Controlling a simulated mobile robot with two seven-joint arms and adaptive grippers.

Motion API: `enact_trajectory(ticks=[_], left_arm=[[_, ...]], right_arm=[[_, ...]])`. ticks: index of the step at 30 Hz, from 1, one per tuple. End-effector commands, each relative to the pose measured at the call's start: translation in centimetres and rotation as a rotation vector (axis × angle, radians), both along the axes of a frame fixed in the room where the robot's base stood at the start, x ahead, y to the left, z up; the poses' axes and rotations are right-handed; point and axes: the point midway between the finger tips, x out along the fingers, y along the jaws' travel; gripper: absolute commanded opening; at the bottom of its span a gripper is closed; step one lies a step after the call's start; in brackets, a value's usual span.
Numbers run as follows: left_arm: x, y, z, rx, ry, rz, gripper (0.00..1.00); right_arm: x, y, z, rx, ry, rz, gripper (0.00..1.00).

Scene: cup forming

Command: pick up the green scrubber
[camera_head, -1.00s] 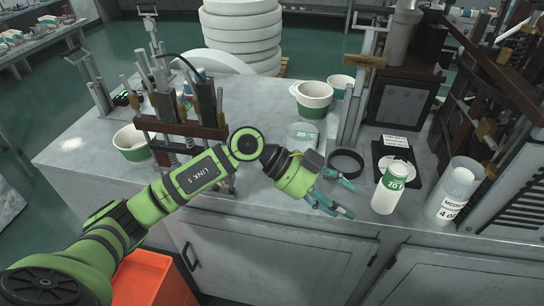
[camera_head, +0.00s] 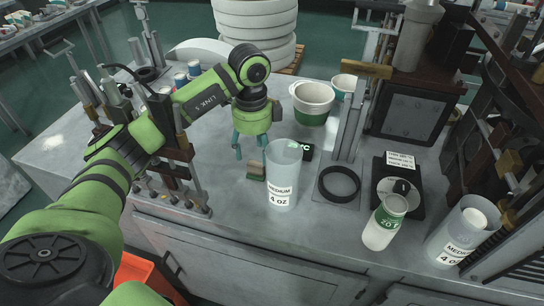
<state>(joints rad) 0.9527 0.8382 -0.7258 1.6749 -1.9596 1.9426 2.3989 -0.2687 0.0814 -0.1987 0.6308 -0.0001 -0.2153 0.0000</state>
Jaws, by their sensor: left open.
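A small block (camera_head: 257,171), dull green-grey with a brownish part, lies on the metal bench top and looks like the scrubber. Its far side is hard to make out. My left gripper (camera_head: 250,152) points down just behind and above it, with its teal fingers apart and nothing seen between them. I cannot tell whether a finger touches the block. My right gripper is not in view.
A clear cup (camera_head: 283,178) marked 4 OZ stands just right of the block. A green-white tub (camera_head: 313,104) is behind. A rack stands left.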

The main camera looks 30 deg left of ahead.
Motion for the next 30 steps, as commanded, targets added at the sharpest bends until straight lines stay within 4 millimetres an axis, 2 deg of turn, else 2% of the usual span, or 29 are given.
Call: enact_trajectory(ticks=[5,9,12,15,19,28,30], left_arm=[[-0.1,0.0,-0.6,0.000,0.004,-0.001,0.61],[-0.1,0.1,-2.0,-0.001,0.005,-0.002,0.61],[0.0,0.2,-3.1,-0.002,0.007,-0.001,0.61],[0.1,0.4,-4.7,-0.002,0.007,0.000,0.61],[0.1,0.4,-6.5,-0.002,0.004,-0.002,0.61],[0.2,0.4,-7.1,-0.002,0.000,-0.003,0.61],[0.2,0.4,-7.1,-0.002,0.000,-0.003,0.33]], right_arm=[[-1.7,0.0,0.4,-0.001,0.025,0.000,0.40],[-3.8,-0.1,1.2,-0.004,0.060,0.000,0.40],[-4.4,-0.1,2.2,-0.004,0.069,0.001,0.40],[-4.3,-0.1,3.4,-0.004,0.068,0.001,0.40],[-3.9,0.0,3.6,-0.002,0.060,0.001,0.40],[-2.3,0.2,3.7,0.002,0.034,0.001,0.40],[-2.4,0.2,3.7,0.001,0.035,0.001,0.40]])
